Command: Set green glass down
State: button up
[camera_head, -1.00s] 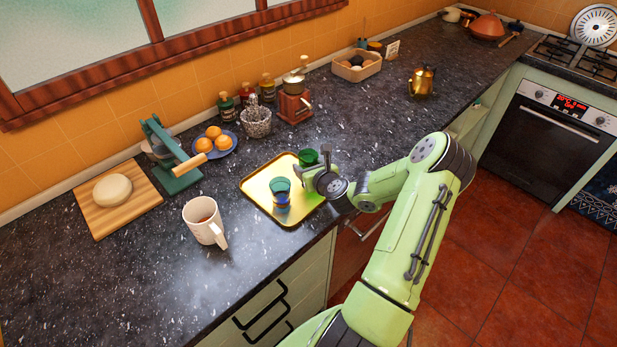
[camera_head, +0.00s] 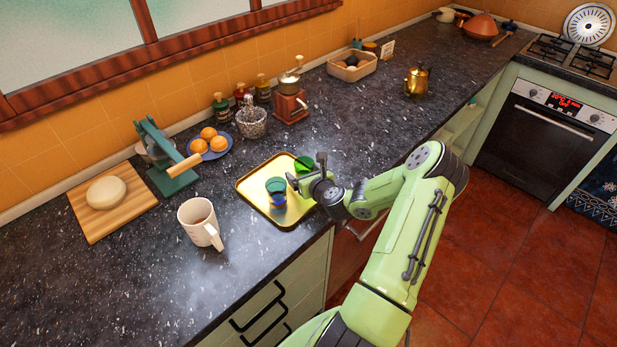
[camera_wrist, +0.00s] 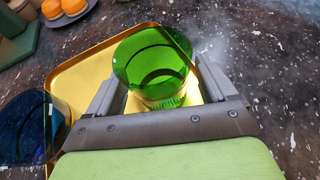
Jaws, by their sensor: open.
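The green glass (camera_head: 304,165) is at the back right of the yellow tray (camera_head: 247,194) on the dark counter. In the wrist view the green glass (camera_wrist: 152,62) stands between the two open fingers of my gripper (camera_wrist: 160,88), with its rim towards the camera. Its base appears to rest on the tray; the contact itself is hard to see. My gripper (camera_head: 307,181) reaches in from the right and partly hides the glass in the head view. A dark blue-green glass (camera_head: 276,187) stands near the tray's middle; it is left of my gripper in the wrist view (camera_wrist: 28,125).
A white mug (camera_head: 199,221) stands left of the tray. A plate of oranges (camera_head: 209,143), a green press (camera_head: 168,160) and a grinder (camera_head: 291,103) stand behind. The counter right of the tray is clear.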

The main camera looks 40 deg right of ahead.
jog(key=b+v, duration=0.1)
jog(key=v, duration=1)
jog(key=shift+s, duration=0.2)
jog(key=shift+s+a+r, duration=0.1)
jog(key=shift+a+r, duration=0.1)
jog(key=shift+a, duration=0.1)
jog(key=w+a+r+n+g+y, duration=0.1)
jog(key=a+r+n+g+y, duration=0.15)
jog(key=a+n, duration=0.85)
jog(key=a+r+n+g+y, duration=0.2)
jog(key=a+n+g+y, duration=0.15)
jog(key=a+n, duration=0.7)
jog(key=s+a+r+n+h, duration=0.1)
jog(key=s+a+r+n, duration=0.1)
jog(key=s+r+n, duration=0.4)
jog(key=s+a+r+n+g, duration=0.1)
jog(key=s+a+r+n, duration=0.2)
jog(key=s+r+n, duration=0.4)
jog(key=s+n, duration=0.4)
jog(key=n, duration=0.1)
jog(key=shift+a+r+h, duration=0.25)
jog(key=shift+r+h, duration=0.05)
jog(key=shift+h, duration=0.1)
